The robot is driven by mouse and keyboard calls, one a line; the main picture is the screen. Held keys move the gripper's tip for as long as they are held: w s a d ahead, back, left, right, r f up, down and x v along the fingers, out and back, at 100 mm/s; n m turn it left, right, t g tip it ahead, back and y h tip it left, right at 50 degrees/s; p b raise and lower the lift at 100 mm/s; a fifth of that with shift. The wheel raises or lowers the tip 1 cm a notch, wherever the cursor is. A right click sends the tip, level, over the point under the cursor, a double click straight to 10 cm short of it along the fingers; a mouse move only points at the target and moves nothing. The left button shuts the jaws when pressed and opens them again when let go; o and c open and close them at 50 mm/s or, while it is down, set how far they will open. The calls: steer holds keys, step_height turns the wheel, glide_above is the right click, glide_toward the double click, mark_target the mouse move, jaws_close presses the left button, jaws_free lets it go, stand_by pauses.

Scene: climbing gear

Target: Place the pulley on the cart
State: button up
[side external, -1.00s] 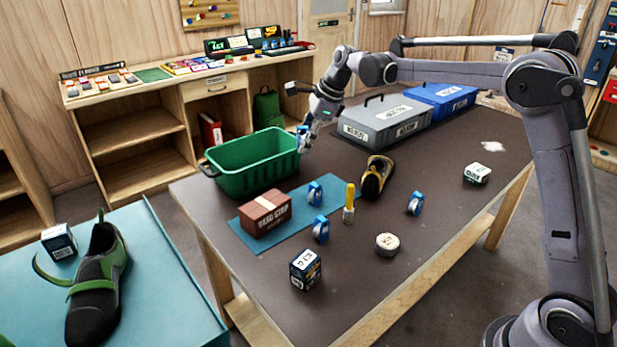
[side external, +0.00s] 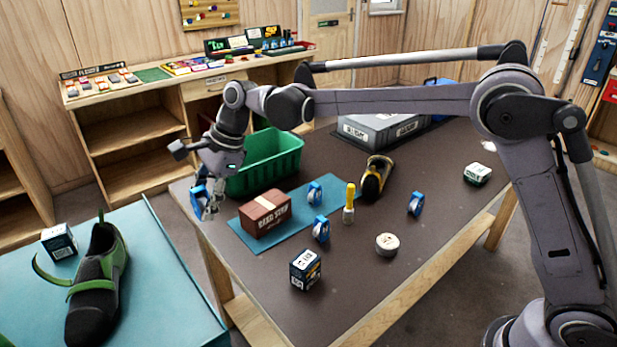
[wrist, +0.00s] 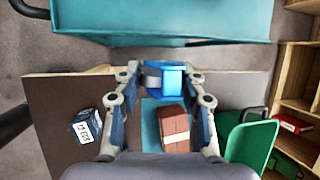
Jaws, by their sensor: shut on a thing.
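My gripper (side external: 208,207) is shut on a blue pulley (side external: 198,197) and holds it near the table's left corner. In the wrist view, the pulley (wrist: 171,78) sits between the fingertips of my gripper (wrist: 164,76), above the table's edge. The cart (side external: 165,270), with a teal top, stands at the lower left, apart from the table; it also shows at the top of the wrist view (wrist: 160,22). A black and green climbing shoe (side external: 98,280) and a small box (side external: 58,242) rest on the cart. The cart's right part is bare.
On the table (side external: 350,285), a green basket (side external: 262,172) stands behind a brown box (side external: 265,213) on a teal mat (side external: 250,243). Blue pulleys (side external: 320,229), a yellow-handled tool (side external: 349,205), a shoe (side external: 374,182) and a dark box (side external: 305,269) stand nearby. A floor gap separates table and cart.

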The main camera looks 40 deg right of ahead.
step_height(320, 180, down, 3)
steer(key=shift+r, duration=0.1)
steer(key=a+f, duration=0.2)
steer(key=a, duration=0.2)
steer(key=a+f, duration=0.5)
steer(key=a, duration=0.2)
steer(key=shift+s+a+f, duration=0.15)
steer(key=shift+s+a, duration=0.15)
steer(key=shift+s, duration=0.1)
steer(key=shift+f, duration=2)
steer(key=shift+f, duration=0.15)
steer(key=o, duration=1.3)
